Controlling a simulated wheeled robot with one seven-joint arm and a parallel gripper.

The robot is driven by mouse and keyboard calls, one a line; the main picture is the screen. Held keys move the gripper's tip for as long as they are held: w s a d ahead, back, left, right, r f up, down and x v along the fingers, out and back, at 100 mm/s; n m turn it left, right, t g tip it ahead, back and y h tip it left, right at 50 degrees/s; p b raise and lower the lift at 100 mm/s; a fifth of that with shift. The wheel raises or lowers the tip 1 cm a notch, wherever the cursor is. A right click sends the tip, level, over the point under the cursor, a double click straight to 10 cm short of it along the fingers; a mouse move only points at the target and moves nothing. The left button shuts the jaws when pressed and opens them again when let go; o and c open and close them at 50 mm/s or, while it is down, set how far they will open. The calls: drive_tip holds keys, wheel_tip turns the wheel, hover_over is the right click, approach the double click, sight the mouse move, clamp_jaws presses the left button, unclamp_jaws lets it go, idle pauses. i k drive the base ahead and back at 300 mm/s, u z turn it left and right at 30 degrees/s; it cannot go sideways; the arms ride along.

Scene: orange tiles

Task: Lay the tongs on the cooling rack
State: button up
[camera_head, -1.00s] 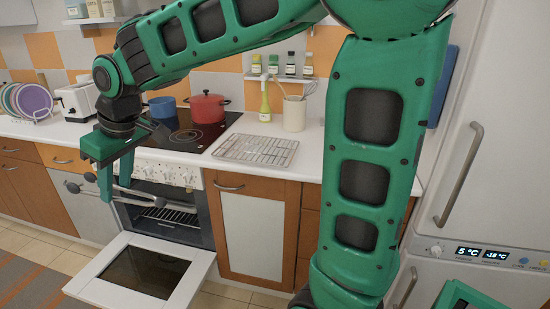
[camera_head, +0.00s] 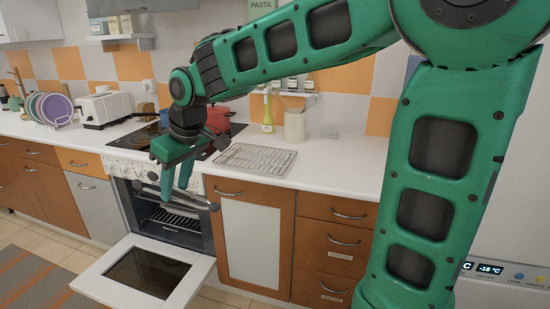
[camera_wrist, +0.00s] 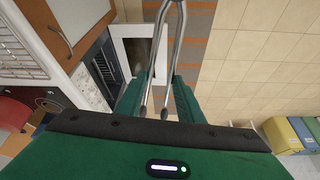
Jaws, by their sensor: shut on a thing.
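The grey metal tongs (camera_head: 200,199) are held in my gripper (camera_head: 177,188), which points down in front of the oven. The tongs lie across the fingers and extend to either side, above the lowered oven door. In the wrist view, the tongs (camera_wrist: 164,45) run away from between the green fingers (camera_wrist: 160,88). The wire cooling rack (camera_head: 255,158) lies empty on the white counter, right of the stove. It is behind and to the right of my gripper in the head view, and part of it shows in the wrist view (camera_wrist: 18,55).
The oven door (camera_head: 195,275) hangs open below my gripper. A red pot (camera_head: 217,119) stands on the stove behind my arm. A utensil crock (camera_head: 295,126) and a yellow bottle (camera_head: 268,115) stand behind the rack. Counter right of the rack (camera_head: 345,165) is clear.

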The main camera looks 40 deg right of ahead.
sight(256, 156)
drive_tip(key=z, duration=0.55)
drive_tip(key=i, duration=1)
